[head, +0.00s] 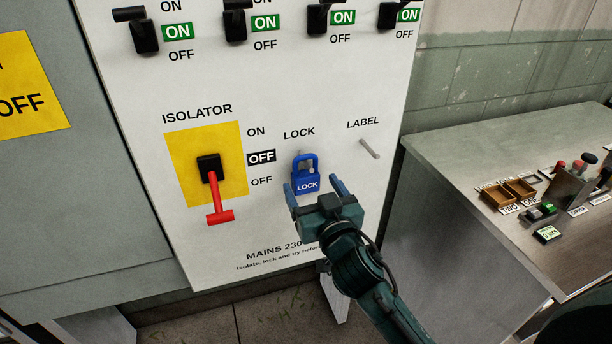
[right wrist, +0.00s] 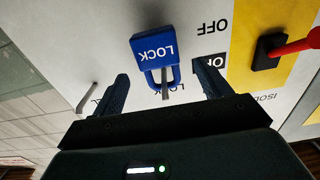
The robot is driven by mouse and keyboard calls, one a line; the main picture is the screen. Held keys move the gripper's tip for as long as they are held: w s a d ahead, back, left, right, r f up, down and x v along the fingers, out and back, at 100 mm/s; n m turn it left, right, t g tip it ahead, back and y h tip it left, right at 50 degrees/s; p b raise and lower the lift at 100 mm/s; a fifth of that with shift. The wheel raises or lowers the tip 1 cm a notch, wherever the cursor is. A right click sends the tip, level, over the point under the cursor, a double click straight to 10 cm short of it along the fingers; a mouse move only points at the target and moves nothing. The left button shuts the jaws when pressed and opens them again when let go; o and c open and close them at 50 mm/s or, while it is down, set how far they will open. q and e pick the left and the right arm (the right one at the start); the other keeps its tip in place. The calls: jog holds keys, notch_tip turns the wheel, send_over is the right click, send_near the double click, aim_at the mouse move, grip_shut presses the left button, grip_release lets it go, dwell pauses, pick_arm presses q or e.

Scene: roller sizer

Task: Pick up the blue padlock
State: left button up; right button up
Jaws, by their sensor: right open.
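The blue padlock (head: 306,178) hangs by its shackle on the peg under the word LOCK on the white panel (head: 380,185). It also shows in the right wrist view (right wrist: 155,48), with its shackle around the grey peg. My right gripper (head: 314,187) is open just in front of the panel, with one finger on each side of the padlock in the head view. In the right wrist view the open fingers (right wrist: 168,92) show apart from the padlock, with nothing between them held. My left gripper is not in view.
A red-handled isolator switch (head: 214,185) on a yellow plate is left of the padlock, its handle pointing down. An empty peg (head: 369,149) is under LABEL. Several black switches line the panel's top. A bench (head: 455,150) with small trays and controls stands right.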

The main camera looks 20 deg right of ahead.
aim_at(308, 178)
jog(key=w+p, duration=0.1)
jog(key=w, duration=0.4)
jog(key=shift+w+a+f, duration=0.1)
jog(key=shift+w, duration=0.05)
jog(key=c, duration=1)
jog(key=shift+c, duration=0.4)
